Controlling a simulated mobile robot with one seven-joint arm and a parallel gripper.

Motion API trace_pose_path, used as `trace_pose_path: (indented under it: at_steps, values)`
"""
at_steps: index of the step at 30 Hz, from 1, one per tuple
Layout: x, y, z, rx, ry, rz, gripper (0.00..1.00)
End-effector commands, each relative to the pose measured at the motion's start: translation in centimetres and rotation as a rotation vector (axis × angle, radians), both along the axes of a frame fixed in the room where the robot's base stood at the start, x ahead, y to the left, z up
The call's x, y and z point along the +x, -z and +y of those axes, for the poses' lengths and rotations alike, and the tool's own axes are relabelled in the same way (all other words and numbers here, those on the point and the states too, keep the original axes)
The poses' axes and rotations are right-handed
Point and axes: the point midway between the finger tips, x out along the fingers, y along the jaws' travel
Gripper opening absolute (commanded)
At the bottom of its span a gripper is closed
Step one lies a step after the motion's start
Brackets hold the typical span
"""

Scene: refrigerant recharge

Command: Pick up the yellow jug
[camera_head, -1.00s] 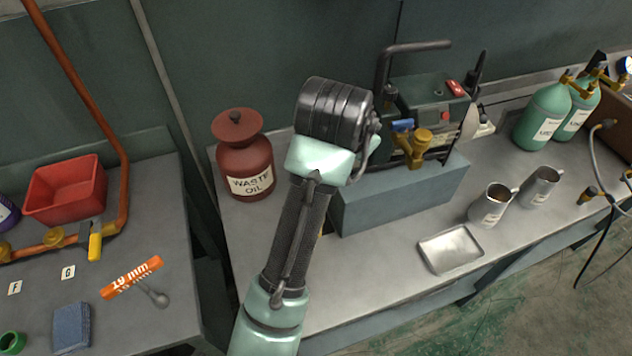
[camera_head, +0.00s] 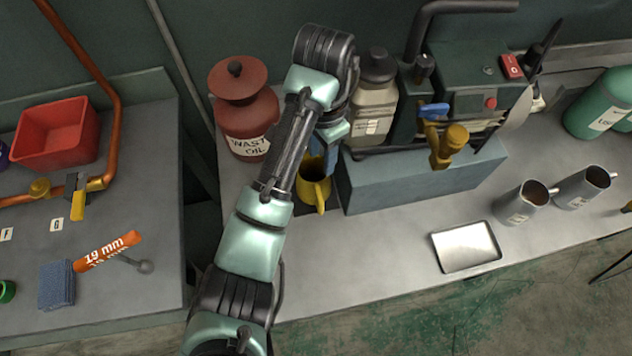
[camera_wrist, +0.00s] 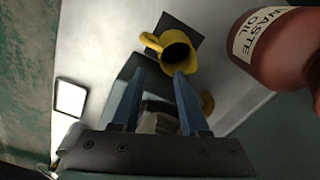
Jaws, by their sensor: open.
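The yellow jug (camera_head: 314,190) stands on a dark square mat (camera_head: 301,208) on the bench, between the waste oil jar and the blue-grey block. My arm and gripper hide part of it in the head view. In the wrist view the jug (camera_wrist: 163,46) shows its dark open mouth, with its handle to the left. My gripper (camera_wrist: 160,75) is open and empty, with its two blue fingers apart and their tips near the jug's rim in the picture. I cannot tell whether they touch it. In the head view my gripper (camera_head: 328,150) is just above the jug.
The red-brown waste oil jar (camera_head: 247,117) stands close on the left. The blue-grey block (camera_head: 420,178) carrying a pump unit (camera_head: 470,85) is close on the right. A metal tray (camera_head: 466,247) and two metal jugs (camera_head: 524,203) are farther right. The front bench is clear.

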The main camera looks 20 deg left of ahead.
Motion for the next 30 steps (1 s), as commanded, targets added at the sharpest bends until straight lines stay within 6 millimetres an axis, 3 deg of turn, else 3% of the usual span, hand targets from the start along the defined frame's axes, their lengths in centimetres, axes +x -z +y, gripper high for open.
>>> trace_pose_path:
  at_steps: [1, 3, 14, 21, 30]
  values:
    - [0.0, 1.6, -0.1, -0.002, 0.000, 0.000, 0.44]
    - [0.0, 2.6, -0.1, -0.001, 0.000, 0.001, 0.44]
    - [0.0, 6.3, 0.0, 0.000, -0.002, 0.001, 0.44]
    - [-0.1, 9.7, 0.0, 0.000, 0.000, 0.002, 0.44]
    - [0.0, 10.5, 0.0, 0.000, 0.000, -0.001, 0.44]
